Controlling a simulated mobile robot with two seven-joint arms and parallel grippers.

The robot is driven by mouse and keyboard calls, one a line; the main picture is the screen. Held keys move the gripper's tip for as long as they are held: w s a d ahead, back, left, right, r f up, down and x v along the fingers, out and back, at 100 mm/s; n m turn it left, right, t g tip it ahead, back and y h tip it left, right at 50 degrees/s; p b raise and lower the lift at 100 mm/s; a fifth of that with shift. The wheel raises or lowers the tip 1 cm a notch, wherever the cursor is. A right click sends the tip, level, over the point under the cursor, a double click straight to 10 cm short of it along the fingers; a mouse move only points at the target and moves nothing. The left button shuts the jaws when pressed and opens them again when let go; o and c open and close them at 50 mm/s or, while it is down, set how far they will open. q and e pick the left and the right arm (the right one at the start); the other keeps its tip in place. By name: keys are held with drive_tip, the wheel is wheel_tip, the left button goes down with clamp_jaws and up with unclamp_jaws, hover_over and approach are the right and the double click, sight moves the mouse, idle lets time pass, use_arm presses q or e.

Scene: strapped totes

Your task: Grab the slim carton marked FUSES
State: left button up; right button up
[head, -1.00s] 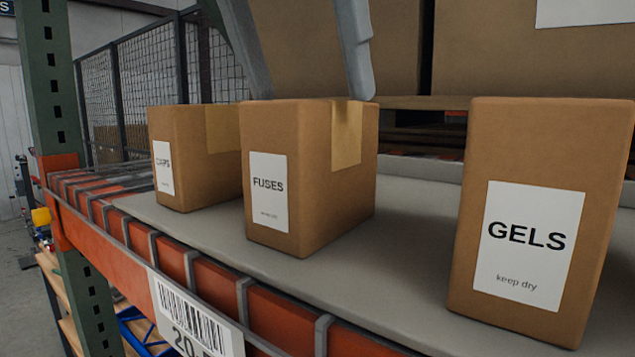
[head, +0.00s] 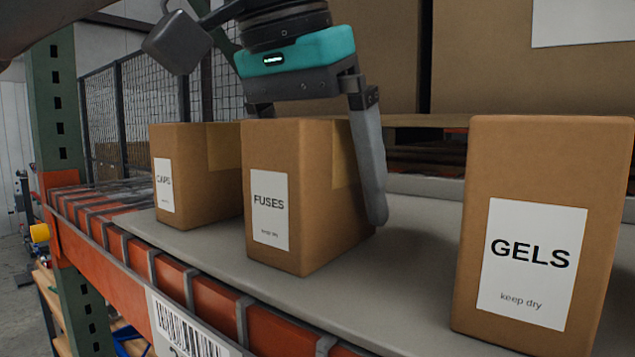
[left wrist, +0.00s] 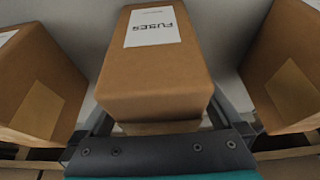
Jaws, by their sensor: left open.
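The slim brown carton marked FUSES (head: 308,240) stands upright on the grey shelf, between the CAPS and GELS cartons. It also shows in the left wrist view (left wrist: 158,75), its label upside down. My left gripper (head: 318,180) is open and lowered over the carton from above and behind. One finger is along the carton's right side in the head view, its tip low near the shelf. The other finger is mostly hidden behind the carton. In the left wrist view the carton lies between the two fingers, with no clear grip on it. My right gripper is not in view.
The CAPS carton (head: 225,188) stands close to the left of the FUSES carton. The GELS carton (head: 520,180) stands to the right, with bare shelf (head: 410,255) between. Large boxes (head: 480,70) are behind. An orange beam (head: 190,285) edges the shelf.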

use_arm(q)
drive_tip(key=shift+f, duration=0.2)
idle(0.4)
clamp_jaws()
idle(0.8)
